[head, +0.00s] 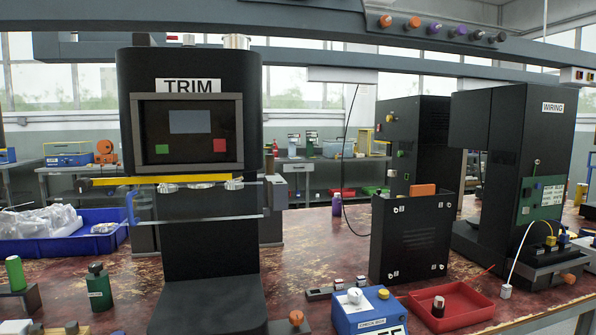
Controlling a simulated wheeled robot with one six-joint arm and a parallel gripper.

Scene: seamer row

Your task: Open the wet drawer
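I cannot make out a drawer marked wet in the head view. No part of my gripper shows in this view. A tall black machine labelled TRIM (188,86) stands upright at left of centre, with a screen, a green button and a red button. Under its head are a yellow bar (150,180) and a clear guard. Another black machine labelled WIRING (553,107) stands at the right. Whether either machine has a drawer is not clear from here.
The worn red-brown bench top (315,240) carries a blue bin of clear bags (75,245), a dark green bottle (98,288), a black panel box (412,240), a red tray (465,318) and a blue check-weigh device (365,318). A grey beam (300,18) crosses overhead.

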